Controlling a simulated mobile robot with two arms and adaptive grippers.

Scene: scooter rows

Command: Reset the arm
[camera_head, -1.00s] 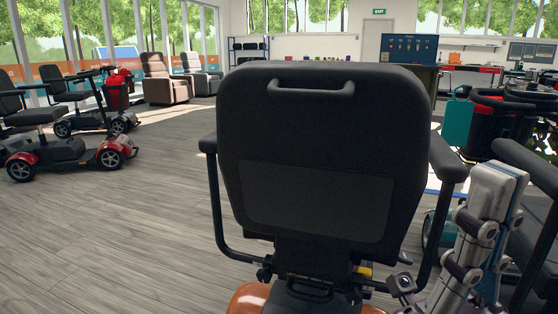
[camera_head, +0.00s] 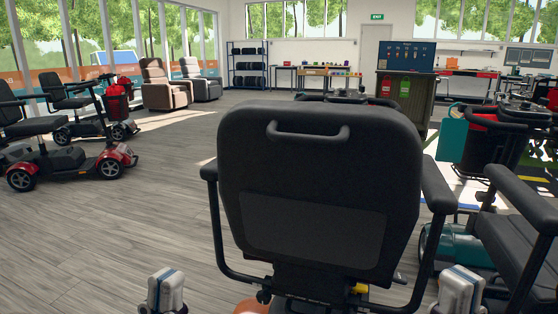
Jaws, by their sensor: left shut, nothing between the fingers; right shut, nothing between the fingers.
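My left arm shows only as a white link with a blue stripe at the bottom edge, left of the scooter seat in front of me. My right arm shows as a similar white and blue link at the bottom edge, right of that seat. Both grippers are out of view. The black scooter seat (camera_head: 318,165) stands close in front of me with its back to me, between my two arms. Its right armrest (camera_head: 438,185) rises beside my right arm.
Another black seat (camera_head: 515,240) and a teal scooter body (camera_head: 458,245) stand close on the right. A red scooter (camera_head: 65,165) stands at the left. Grey wood floor (camera_head: 120,215) lies open on the left. Armchairs (camera_head: 165,85) and a counter (camera_head: 405,95) are further back.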

